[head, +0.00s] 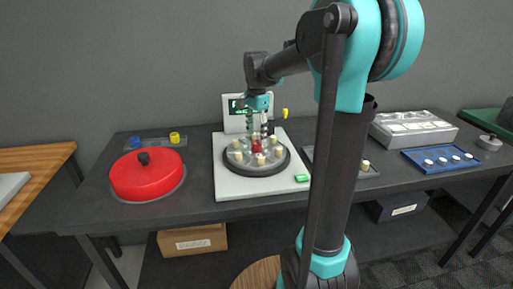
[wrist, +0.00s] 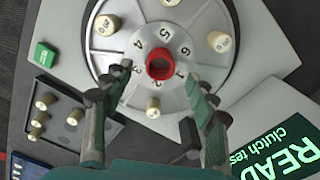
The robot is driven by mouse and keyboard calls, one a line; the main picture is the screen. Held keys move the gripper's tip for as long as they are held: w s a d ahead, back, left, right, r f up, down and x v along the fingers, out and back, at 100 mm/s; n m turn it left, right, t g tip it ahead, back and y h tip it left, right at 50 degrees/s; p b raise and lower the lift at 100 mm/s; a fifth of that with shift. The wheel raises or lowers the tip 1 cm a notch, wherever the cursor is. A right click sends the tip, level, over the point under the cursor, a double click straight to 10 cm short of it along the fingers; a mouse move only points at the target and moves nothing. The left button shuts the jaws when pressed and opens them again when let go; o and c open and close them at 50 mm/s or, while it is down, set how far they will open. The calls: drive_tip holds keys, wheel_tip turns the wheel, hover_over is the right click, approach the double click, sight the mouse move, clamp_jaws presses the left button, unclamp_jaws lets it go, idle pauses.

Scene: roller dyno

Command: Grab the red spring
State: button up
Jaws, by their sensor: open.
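The red spring (wrist: 160,64) stands at the centre of the round grey plate (wrist: 112,62) with numbered positions.
Several cream cylinders (wrist: 153,107) stand around the plate. A green button (wrist: 46,56) sits on the white base. A screen (wrist: 275,140) stands behind the plate. A red round lid (head: 147,177) is at the left, a blue tray (head: 440,160) at the right.

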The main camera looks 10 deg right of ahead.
sight(257, 142)
wheel_tip(257, 142, down, 4)
drive_tip(key=shift+f, duration=0.2)
drive_tip(key=c, duration=1.2)
